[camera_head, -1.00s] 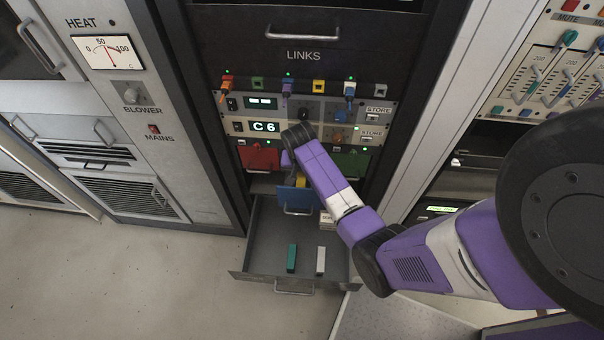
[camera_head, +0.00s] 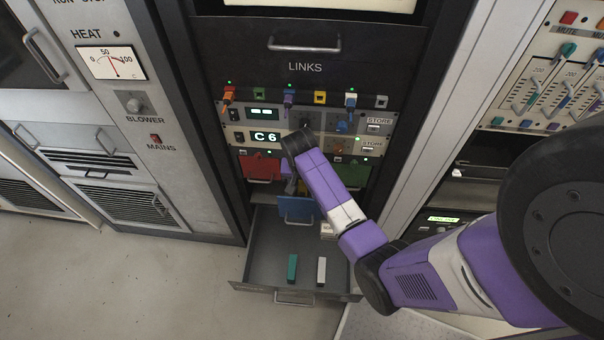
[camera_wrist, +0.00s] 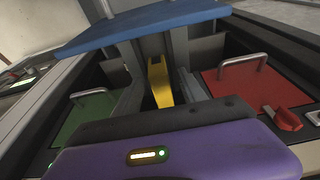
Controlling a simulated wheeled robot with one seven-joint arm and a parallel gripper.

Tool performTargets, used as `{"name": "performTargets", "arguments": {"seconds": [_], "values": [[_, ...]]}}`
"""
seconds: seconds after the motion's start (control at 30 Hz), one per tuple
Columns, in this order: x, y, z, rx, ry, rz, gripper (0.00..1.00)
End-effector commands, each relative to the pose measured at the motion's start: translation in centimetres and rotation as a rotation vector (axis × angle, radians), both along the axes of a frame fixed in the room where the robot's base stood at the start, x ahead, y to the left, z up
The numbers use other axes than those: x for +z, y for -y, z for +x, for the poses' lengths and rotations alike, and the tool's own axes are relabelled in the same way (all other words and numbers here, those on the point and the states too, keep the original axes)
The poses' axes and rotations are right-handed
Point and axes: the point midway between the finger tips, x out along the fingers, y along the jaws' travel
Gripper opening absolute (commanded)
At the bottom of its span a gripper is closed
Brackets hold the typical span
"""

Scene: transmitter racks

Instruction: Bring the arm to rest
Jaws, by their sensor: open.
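My arm reaches from the right in the head view to the front of the LINKS rack (camera_head: 305,67). My gripper is mostly hidden there behind my own wrist. In the wrist view my gripper (camera_wrist: 162,82) is open, its grey fingers on either side of a yellow piece (camera_wrist: 159,82). The yellow piece stands behind a blue front panel (camera_wrist: 145,25), which also shows in the head view (camera_head: 296,209). I cannot tell whether the fingers touch the yellow piece.
A red front (camera_head: 262,167) and a green front (camera_head: 354,174) flank the blue one. Below, an open drawer (camera_head: 262,265) juts out, holding a teal block (camera_head: 292,268) and a white block (camera_head: 321,271). Floor at left is clear.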

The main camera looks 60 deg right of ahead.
Motion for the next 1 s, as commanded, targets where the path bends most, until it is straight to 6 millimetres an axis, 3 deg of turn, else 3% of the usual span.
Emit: {"name": "performTargets", "arguments": {"seconds": [0.2, 0.43, 0.6, 1.0], "values": [[4.6, -1.0, -0.3, -0.001, 0.002, -0.002, 0.49], [7.9, -1.8, -0.7, -0.001, 0.0, -0.001, 0.49], [8.8, -2.0, -0.9, -0.003, -0.003, 0.0, 0.49], [8.8, -2.0, -0.9, -0.003, -0.004, 0.0, 0.49]]}}
